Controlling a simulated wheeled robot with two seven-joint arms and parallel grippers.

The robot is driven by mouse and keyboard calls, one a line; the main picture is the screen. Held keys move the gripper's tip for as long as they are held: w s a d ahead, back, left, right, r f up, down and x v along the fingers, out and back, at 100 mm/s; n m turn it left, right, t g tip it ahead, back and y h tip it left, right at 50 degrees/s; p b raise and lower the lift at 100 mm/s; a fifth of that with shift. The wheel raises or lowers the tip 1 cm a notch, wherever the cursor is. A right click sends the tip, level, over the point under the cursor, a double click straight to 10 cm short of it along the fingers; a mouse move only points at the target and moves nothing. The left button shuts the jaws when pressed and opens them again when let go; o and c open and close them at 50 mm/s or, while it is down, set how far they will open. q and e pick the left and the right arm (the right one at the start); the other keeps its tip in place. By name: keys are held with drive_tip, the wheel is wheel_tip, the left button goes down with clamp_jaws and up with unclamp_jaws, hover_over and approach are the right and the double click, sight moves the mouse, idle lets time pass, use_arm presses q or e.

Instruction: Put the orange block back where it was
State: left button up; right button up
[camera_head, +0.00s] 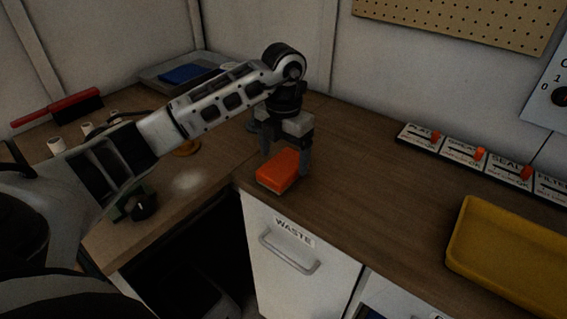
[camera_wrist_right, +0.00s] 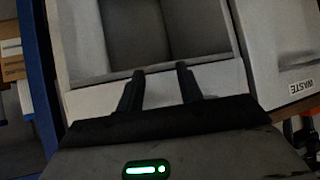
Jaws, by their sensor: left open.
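The orange block (camera_head: 279,171) lies on the wooden counter near its front edge, above the door marked WASTE. My left gripper (camera_head: 285,158) points down at the block, with a finger to either side of its back part. It is open; whether the fingers touch the block I cannot tell. My right gripper (camera_wrist_right: 160,84) shows in the right wrist view with its fingers apart and nothing between them. It is in front of a pale open compartment (camera_wrist_right: 150,35).
A yellow tray (camera_head: 462,235) stands on the counter at the right. A row of labelled panels with orange levers (camera_head: 480,153) runs along the back right. At the left are a red-handled brush (camera_head: 75,107), white cylinders (camera_head: 57,146) and a dark knob (camera_head: 143,206). The counter between block and tray is clear.

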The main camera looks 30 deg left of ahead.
sight(284, 164)
use_arm(q)
wheel_tip(284, 164, up, 9)
idle(0.7)
